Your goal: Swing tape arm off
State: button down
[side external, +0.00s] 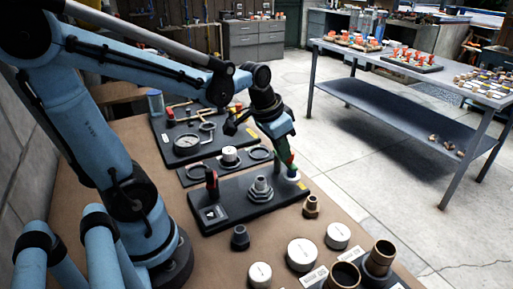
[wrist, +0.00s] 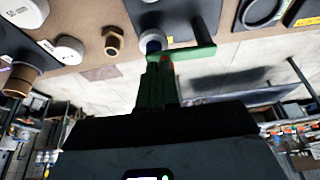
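The black board (side external: 240,205) on the bench carries a grey threaded fitting (side external: 262,189) and, at its right end, a white roll-like piece (side external: 293,174). My gripper (side external: 289,160) is down at that end, just above the white piece. In the wrist view a green bar (wrist: 188,53) with a dark post (wrist: 205,28) lies across the tips of my gripper (wrist: 162,62); it may be the tape arm. A red spot shows at the tips, with a blue and white piece behind. The fingers look close together, but their grip on the bar is unclear.
A brass fitting (side external: 311,206) and white caps (side external: 302,254) stand in front of the board. A gauge board (side external: 188,140) and a plate with rings (side external: 228,158) lie behind it. Open floor (side external: 350,170) is to the right, with a steel table (side external: 420,100) beyond.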

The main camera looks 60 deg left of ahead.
jog(key=shift+w+d, duration=0.25)
jog(key=shift+w, duration=0.45)
dwell(0.4)
jog(key=s+d+r, duration=0.2)
jog(key=s+r, duration=0.5)
jog(key=r, duration=0.2)
jog(key=shift+s+d+r, duration=0.15)
jog(key=shift+d+r, duration=0.05)
jog(key=shift+d, duration=0.05)
dwell(0.3)
jog(key=shift+f, duration=0.1)
